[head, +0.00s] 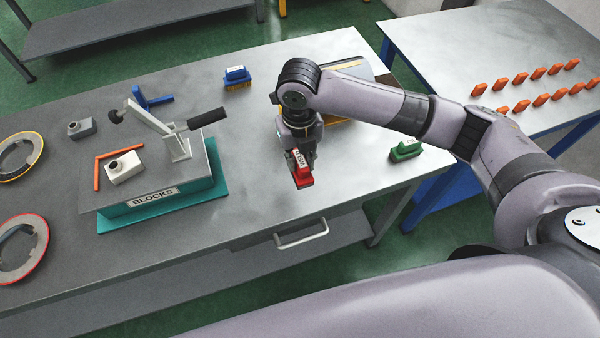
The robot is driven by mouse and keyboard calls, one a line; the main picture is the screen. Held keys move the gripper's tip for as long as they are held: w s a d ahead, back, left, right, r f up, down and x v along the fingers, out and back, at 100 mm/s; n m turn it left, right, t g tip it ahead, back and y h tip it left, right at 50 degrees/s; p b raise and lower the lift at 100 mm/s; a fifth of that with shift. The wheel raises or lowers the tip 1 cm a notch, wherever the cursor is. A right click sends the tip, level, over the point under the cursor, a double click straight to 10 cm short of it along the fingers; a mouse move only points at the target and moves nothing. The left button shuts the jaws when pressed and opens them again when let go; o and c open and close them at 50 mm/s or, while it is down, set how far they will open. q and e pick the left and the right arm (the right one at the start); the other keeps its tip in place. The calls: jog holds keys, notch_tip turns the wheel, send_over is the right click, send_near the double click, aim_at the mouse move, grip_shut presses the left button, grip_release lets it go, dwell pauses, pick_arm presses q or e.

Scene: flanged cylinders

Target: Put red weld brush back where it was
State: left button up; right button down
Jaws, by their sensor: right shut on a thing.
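The red weld brush (301,174) is in my right gripper (301,156), near the front edge of the metal table (270,195). The gripper points down and is shut on the brush's upper part. I cannot tell whether the brush touches the table top or hangs just above it. A blue brush (237,77) stands at the back of the table, and a green brush (405,151) stands to the right of the red one. My left gripper is not in view.
A teal-based block fixture labelled BLOCKS (160,200) with a black-handled clamp (170,125) stands at left. Two flanged rings lie at far left. A large cylinder (345,75) lies behind my right arm. A second table (500,50) holds several orange pieces. The table between fixture and brush is clear.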

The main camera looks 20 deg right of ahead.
notch_tip(320, 180, down, 3)
jog(key=shift+f, duration=0.2)
notch_tip(320, 180, down, 3)
jog(key=shift+f+p, duration=0.2)
jog(key=shift+p, duration=0.35)
jog(key=shift+f, duration=0.35)
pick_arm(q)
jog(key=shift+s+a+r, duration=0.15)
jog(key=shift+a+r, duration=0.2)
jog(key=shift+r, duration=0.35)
pick_arm(e)
jog(key=shift+f, duration=0.1)
jog(key=c, duration=1.4)
grip_release()
jog(key=shift+f, duration=0.15)
